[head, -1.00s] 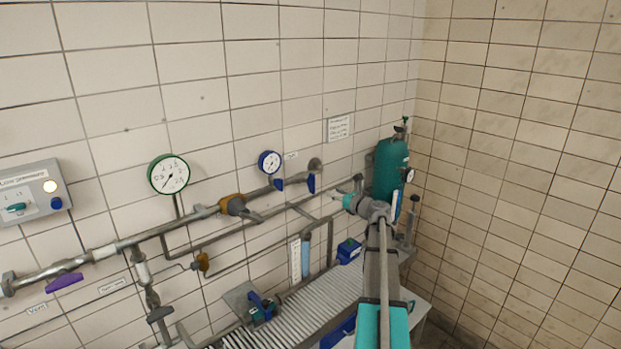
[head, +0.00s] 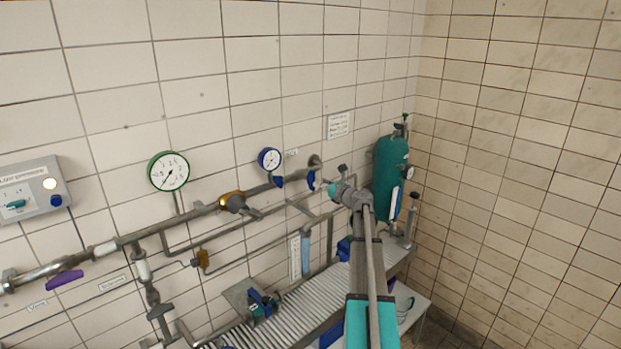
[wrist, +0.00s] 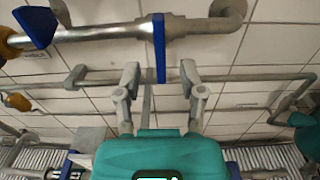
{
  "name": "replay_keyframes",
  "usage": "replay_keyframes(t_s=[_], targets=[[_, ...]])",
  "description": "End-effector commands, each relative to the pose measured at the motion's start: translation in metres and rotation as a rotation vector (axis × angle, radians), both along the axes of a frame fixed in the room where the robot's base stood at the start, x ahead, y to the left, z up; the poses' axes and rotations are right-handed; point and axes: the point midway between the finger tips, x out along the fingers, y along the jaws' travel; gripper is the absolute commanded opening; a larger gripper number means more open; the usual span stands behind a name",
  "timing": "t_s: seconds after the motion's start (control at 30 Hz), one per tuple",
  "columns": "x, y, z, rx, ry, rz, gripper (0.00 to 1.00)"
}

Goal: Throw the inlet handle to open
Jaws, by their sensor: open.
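A flat blue handle (head: 311,181) hangs crosswise on the grey pipe near its wall elbow; it is likely the inlet handle, but no readable label confirms this. In the wrist view this blue handle (wrist: 159,48) points down, its lower end in line with the gap between my fingertips. My gripper (wrist: 159,72) is open and empty, one finger to each side of the handle in the picture. I cannot tell how much depth lies between them. In the head view my gripper (head: 331,187) is just right of the handle.
A second blue handle (wrist: 37,26) sits on the same pipe to the left, under the blue-rimmed gauge (head: 269,160). A thin pipe (wrist: 225,76) runs behind my fingers. A green cylinder (head: 390,172) stands close on the right. A ribbed bench top (head: 290,308) lies below.

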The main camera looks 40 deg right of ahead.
Motion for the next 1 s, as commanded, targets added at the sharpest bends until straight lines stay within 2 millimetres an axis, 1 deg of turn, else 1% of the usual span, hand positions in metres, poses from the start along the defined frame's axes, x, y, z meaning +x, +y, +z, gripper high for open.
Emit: replay_keyframes(t_s=[0.03, 0.2, 0.43, 0.63, 0.97, 1.0], targets=[[0.01, -0.001, 0.0, 0.0, 0.0, 0.0, 0.51], [0.036, 0.002, 0.0, 0.0, 0.0, 0.001, 0.51], [0.062, 0.004, 0.0, 0.0, 0.0, 0.001, 0.51], [0.071, 0.005, 0.0, 0.0, 0.0, -0.001, 0.51], [0.072, 0.006, 0.0, 0.0, 0.0, 0.0, 0.51], [0.072, 0.006, 0.0, 0.0, 0.0, 0.0, 0.44]])
